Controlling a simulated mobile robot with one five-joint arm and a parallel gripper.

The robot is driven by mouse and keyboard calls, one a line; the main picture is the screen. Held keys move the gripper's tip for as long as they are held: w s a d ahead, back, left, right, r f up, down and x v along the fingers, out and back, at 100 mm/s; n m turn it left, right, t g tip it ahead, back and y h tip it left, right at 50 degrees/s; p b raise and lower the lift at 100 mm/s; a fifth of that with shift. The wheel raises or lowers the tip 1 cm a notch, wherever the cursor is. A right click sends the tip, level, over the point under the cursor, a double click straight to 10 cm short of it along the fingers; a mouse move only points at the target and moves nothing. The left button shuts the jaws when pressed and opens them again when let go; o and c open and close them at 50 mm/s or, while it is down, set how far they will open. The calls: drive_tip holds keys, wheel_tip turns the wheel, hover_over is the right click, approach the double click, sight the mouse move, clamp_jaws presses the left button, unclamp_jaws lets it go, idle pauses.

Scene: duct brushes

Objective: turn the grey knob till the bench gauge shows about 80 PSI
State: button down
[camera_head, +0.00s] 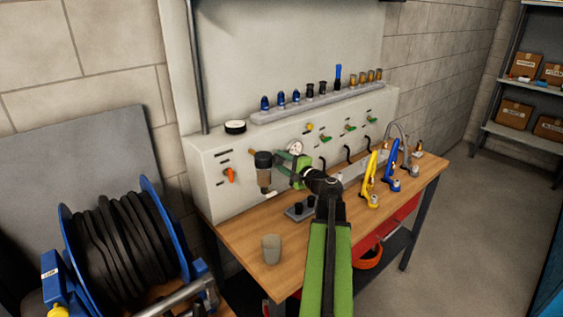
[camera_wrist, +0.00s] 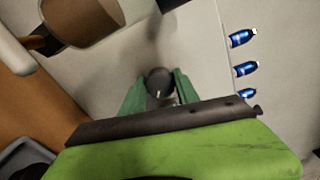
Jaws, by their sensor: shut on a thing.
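The grey knob (camera_wrist: 159,80) is a dark round cap with a short pale mark, seen in the wrist view on the pale panel. My gripper (camera_wrist: 157,88) has its green fingers on either side of it and is shut on it. In the head view my gripper (camera_head: 284,163) is at the front of the panel, beside a dark-topped unit with a brownish bowl (camera_head: 264,178), and covers the knob. The bench gauge (camera_head: 296,147) is a small white round dial just above my gripper. It is partly covered and its reading is too small to make out.
An orange valve handle (camera_head: 230,175) is left of the bowl unit. A grey cup (camera_head: 271,249) stands on the wooden bench (camera_head: 240,238). Yellow and blue air tools (camera_head: 391,164) stand to the right. A hose reel (camera_head: 125,245) is at the left.

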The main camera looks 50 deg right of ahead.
drive_tip(key=shift+d+m, duration=0.15)
drive_tip(key=shift+m, duration=0.25)
drive_tip(key=c, duration=0.9)
unclamp_jaws()
drive_tip(key=shift+s, duration=0.15)
